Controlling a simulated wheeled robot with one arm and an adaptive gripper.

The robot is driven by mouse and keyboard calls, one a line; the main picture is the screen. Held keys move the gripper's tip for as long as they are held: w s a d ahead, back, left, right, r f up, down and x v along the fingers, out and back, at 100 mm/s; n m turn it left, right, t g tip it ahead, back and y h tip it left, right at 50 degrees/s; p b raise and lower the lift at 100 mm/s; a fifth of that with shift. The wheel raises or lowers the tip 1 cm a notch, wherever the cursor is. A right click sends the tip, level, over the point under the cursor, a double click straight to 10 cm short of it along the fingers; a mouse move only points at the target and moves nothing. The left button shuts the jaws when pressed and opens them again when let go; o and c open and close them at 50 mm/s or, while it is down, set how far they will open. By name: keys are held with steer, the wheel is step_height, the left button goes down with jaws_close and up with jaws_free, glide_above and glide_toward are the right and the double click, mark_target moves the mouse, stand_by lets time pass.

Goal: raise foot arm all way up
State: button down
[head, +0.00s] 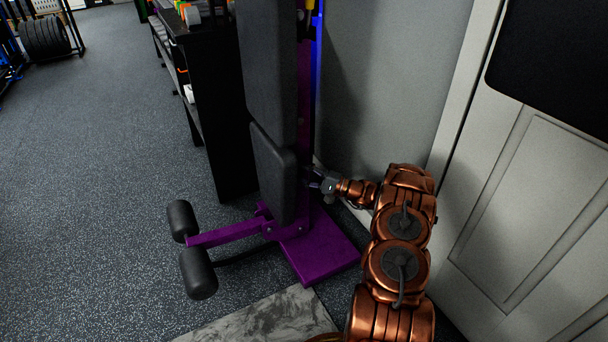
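The foot arm (221,234) is a purple bar low on a gym bench. It sticks out to the left close above the floor, and black foam rollers (199,273) sit at its outer end. Its inner end meets the purple bench frame (318,247) near the base. The black seat and back pads (270,75) stand upright above it. My gripper (314,179) is at the right side of the lower pad, on the other side of the pad from the rollers. Its fingers are small, dark and partly hidden there, so I cannot tell their opening or any contact.
A black shelf rack (212,100) with small colourful items stands behind the bench. A grey wall and a white panelled door (535,200) are close on the right. A grey mat (262,318) lies in front. Open speckled floor (95,200) is on the left.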

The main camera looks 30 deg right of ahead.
steer(key=shift+a, duration=0.1)
steer(key=shift+f+m+t+y+p, duration=0.3)
steer(key=shift+m+t, duration=0.3)
steer(key=shift+m, duration=0.3)
steer(key=shift+m+t, duration=0.3)
steer(key=shift+r, duration=0.1)
